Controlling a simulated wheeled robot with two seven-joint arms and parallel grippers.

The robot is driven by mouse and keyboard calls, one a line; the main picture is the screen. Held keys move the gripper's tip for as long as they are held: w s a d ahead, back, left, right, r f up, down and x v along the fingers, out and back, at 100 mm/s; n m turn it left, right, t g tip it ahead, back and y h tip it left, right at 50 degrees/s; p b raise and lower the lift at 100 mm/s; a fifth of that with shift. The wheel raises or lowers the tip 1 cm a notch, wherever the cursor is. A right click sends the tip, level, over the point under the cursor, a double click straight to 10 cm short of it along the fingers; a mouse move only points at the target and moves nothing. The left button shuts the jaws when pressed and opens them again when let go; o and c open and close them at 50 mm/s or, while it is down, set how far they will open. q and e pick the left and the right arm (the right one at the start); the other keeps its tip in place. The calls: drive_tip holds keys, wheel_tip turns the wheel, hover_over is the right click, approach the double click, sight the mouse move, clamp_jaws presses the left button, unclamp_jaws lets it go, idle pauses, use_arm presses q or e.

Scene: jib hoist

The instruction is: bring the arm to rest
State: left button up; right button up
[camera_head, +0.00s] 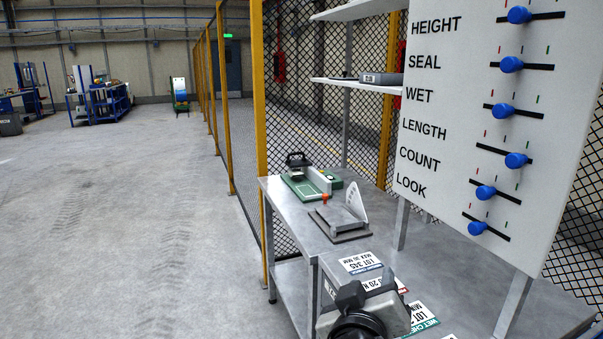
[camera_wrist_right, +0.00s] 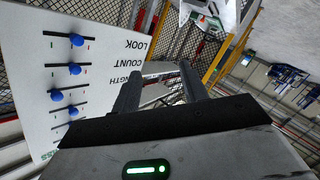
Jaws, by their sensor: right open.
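My right gripper (camera_wrist_right: 159,72) shows in the right wrist view, with its two dark fingers apart and nothing between them. In the head view, grey and black parts of my right arm appear low, right of centre, in front of the bench and its cards. The fingertips are hard to make out there. The white slider board (camera_head: 420,85) with blue knobs stands at the right of the head view. The board (camera_wrist_right: 105,25) also shows upside down at the left of the wrist view, beside the fingers and apparently apart from them. My left gripper is not in view.
A metal bench (camera_head: 292,222) holds a green-based device (camera_head: 303,187) and a grey plate fixture (camera_head: 342,222). Printed cards (camera_head: 360,262) lie nearer. A shelf (camera_head: 355,83) and yellow-posted mesh fence (camera_head: 259,120) stand behind. The floor (camera_head: 110,220) at left is clear.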

drive_tip(key=s+f+n+g+y, duration=0.15)
drive_tip(key=s+f+y, duration=0.25)
drive_tip(key=f, duration=0.6)
drive_tip(key=s+f+g+y, duration=0.3)
drive_tip(key=s+f+y, duration=0.1)
drive_tip(key=f, duration=0.5)
drive_tip(key=s+d+f+m+b, duration=0.1)
drive_tip(key=s+d+f, duration=0.3)
drive_tip(key=s+f, duration=0.5)
drive_tip(key=shift+s+f+m, duration=0.35)
drive_tip(key=shift+s+m, duration=0.2)
drive_tip(key=shift+s, duration=0.3)
drive_tip(key=shift+g, duration=0.25)
drive_tip(key=shift+c, duration=0.8)
drive_tip(key=shift+d, duration=0.15)
